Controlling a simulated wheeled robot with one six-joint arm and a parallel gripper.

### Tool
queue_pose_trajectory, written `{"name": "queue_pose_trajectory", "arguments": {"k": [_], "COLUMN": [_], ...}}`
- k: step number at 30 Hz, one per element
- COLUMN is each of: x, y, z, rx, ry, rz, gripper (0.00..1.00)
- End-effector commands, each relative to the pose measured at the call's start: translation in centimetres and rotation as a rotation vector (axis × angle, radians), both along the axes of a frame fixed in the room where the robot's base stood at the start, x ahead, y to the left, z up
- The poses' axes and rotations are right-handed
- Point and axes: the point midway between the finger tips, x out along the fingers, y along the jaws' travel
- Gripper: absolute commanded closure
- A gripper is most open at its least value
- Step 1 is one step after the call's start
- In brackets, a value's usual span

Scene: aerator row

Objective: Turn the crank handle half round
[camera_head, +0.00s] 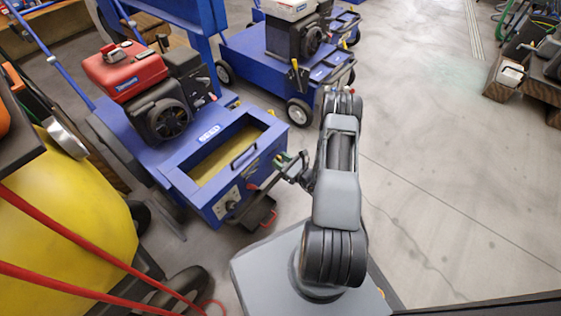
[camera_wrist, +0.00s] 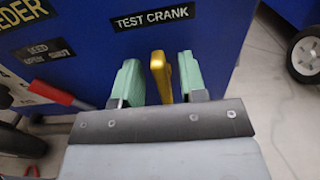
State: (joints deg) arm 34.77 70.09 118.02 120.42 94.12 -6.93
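The crank handle (camera_wrist: 160,77) is a yellow-gold upright piece in the wrist view, below a black "TEST CRANK" label (camera_wrist: 153,18) on the blue machine's side. My gripper (camera_wrist: 160,84) has pale green finger pads, one on each side of the handle. A narrow gap shows between each pad and the handle, so the gripper looks open around it. The lower part of the handle is hidden behind my gripper's body. In the head view my gripper (camera_head: 286,161) is at the right side of the blue machine (camera_head: 196,190), and the handle cannot be made out there.
A red-handled lever (camera_wrist: 55,93) sticks out left of my gripper, near a "SEED OPEN SHUT" label (camera_wrist: 45,53). A red engine (camera_head: 125,70) tops the machine. A second blue machine (camera_head: 250,57) stands behind. Floor (camera_head: 450,170) at the right is clear.

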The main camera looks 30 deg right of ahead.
Motion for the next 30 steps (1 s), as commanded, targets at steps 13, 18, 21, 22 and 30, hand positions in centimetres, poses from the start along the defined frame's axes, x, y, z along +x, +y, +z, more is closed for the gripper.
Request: {"name": "queue_pose_trajectory", "arguments": {"k": [13, 18, 21, 22, 30], "x": [0.3, 0.29, 0.28, 0.27, 0.27], "y": [0.11, 0.11, 0.12, 0.12, 0.11], "z": [0.04, 0.03, 0.03, 0.03, 0.04], "rx": [-0.001, -0.001, -0.001, -0.001, 0.015], "ry": [0.0, 0.0, 0.0, 0.0, 0.007], "rz": [0.0, 0.0, 0.0, 0.0, 0.001], "gripper": [0.69, 0.86, 0.95, 0.98, 1.0]}}
